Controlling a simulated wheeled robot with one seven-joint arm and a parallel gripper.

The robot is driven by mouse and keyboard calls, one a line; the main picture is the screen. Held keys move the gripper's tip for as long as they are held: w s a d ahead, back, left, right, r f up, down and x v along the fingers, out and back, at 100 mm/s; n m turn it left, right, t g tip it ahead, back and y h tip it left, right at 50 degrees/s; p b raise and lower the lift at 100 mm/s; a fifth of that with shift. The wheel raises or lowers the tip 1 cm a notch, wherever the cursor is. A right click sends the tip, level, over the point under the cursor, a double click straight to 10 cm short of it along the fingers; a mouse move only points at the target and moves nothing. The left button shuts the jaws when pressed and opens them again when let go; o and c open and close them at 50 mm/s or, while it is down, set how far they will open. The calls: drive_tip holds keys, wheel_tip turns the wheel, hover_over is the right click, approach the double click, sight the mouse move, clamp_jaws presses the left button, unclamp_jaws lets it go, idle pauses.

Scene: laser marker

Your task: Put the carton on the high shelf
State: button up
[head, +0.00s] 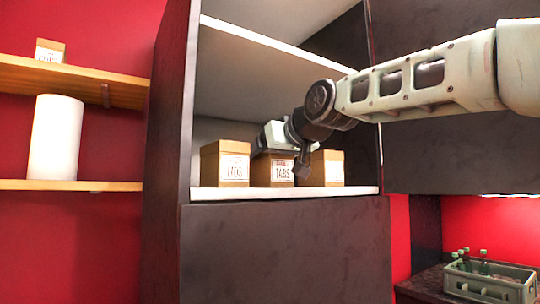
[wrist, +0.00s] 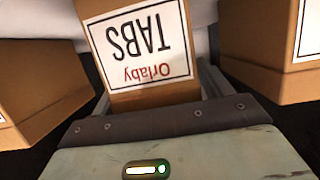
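The carton is a brown box with a white label reading "Orlaby TABS" (head: 282,173). It sits in the middle of a row of three on the lower white shelf (head: 290,194) of the dark cabinet. My gripper (head: 281,160) reaches over it from the upper right, with its fingers on either side. In the wrist view the TABS carton (wrist: 140,50) appears upside down between my fingers (wrist: 155,95). I cannot tell whether they press on it. The carton looks level with its neighbours. A higher white shelf (head: 265,37) is above, with no items visible on it.
Similar cartons stand close on the left (head: 225,164) and right (head: 327,168) of it. The cabinet's dark left side wall (head: 168,150) rises beside the row. Wooden wall shelves (head: 75,80) hold a white cylinder (head: 56,137) and a small box (head: 50,50). A bottle crate (head: 490,285) is lower right.

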drive_tip(key=shift+r, duration=0.15)
drive_tip(key=shift+s+d, duration=0.15)
drive_tip(key=shift+s, duration=0.05)
drive_tip(key=b+v, duration=0.4)
drive_tip(key=v, duration=0.7)
drive_tip(key=shift+s+b, duration=0.15)
drive_tip(key=shift+b, duration=0.25)
drive_tip(key=shift+d+r, duration=0.1)
drive_tip(key=shift+r, duration=0.05)
